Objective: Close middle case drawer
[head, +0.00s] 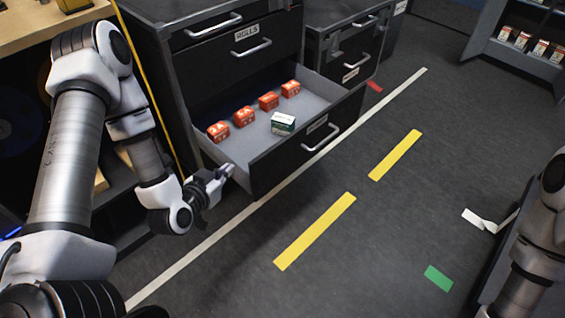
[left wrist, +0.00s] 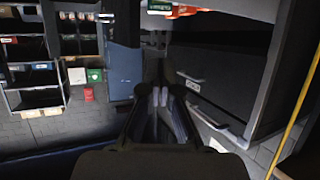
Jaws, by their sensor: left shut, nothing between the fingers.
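The dark case (head: 235,55) has its lowest visible drawer (head: 265,140) pulled far out. The drawer has a grey inside, a black front and a silver handle (head: 320,138). Several red boxes (head: 243,117) and one green-and-white box (head: 283,123) lie in it. My left gripper (head: 228,174) is shut and empty, beside the near left front corner of the drawer. I cannot tell whether it touches. In the left wrist view its fingers (left wrist: 160,92) are together, with the dark case (left wrist: 222,75) to the right. Only part of my right arm shows at the right edge; its gripper is out of view.
A drawer above, labelled "ROLLS", is shut (head: 252,48). Another dark case (head: 345,45) stands behind to the right. A wooden-topped shelf (head: 45,30) is at left. The floor has yellow strips (head: 315,232) and a white line; the floor before the drawer is clear.

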